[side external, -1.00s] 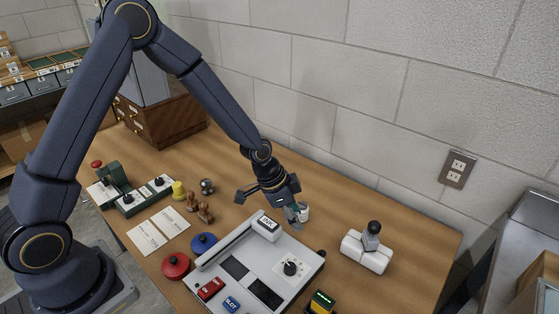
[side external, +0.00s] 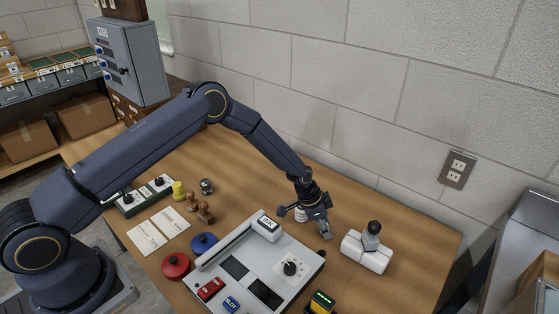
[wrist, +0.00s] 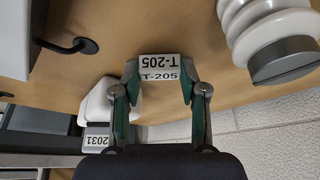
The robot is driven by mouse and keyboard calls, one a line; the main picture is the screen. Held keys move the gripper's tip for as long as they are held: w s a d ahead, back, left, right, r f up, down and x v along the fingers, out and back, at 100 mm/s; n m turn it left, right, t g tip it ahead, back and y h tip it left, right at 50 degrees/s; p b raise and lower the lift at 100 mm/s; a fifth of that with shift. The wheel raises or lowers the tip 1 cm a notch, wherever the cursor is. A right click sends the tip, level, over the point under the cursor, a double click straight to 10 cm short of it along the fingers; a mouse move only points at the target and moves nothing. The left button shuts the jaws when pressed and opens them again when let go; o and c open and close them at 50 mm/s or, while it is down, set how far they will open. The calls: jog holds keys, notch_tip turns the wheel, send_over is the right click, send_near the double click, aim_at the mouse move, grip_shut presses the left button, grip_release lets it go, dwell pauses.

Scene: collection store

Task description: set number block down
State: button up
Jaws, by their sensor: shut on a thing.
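The number block (wrist: 160,68) is a small white block with "T-205" printed on two faces. In the wrist view it sits between the two fingertips of my gripper (wrist: 160,84), which is shut on it. In the side view my gripper (side external: 326,234) points down over the table, right of the grey device and left of a white rounded piece with a dark top. The block cannot be made out there. I cannot tell whether the block touches the table.
A grey device (side external: 262,252) with a dark knob lies left of my gripper. The white rounded piece (side external: 362,257) stands close on the right. A small white thing (side external: 300,215) is partly behind my gripper. The wall (side external: 350,105) runs behind. Bare table (side external: 405,230) shows farther right.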

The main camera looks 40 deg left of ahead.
jog(key=o, duration=0.9)
jog(key=shift+f, duration=0.1)
jog(key=shift+o, duration=0.2)
jog(key=s+a+r+n+y, duration=0.1)
jog(key=s+a+r, duration=0.35)
jog(key=r, duration=0.65)
jog(key=s+a+r+n+t+y, duration=0.1)
jog(key=s+a+r, duration=0.2)
jog(key=s+r, duration=0.55)
jog(key=s+a+r+n+y, duration=0.1)
jog(key=s+a+r+n, duration=0.2)
jog(key=r, duration=1)
jog(key=s+a+r+n, duration=0.2)
jog(key=s, duration=0.7)
jog(key=s+a+r+n+t, duration=0.1)
jog(key=s+a+r+n, duration=0.1)
jog(key=s, duration=0.7)
jog(key=shift+s+a+r, duration=0.3)
jog(key=shift+a+r, duration=0.25)
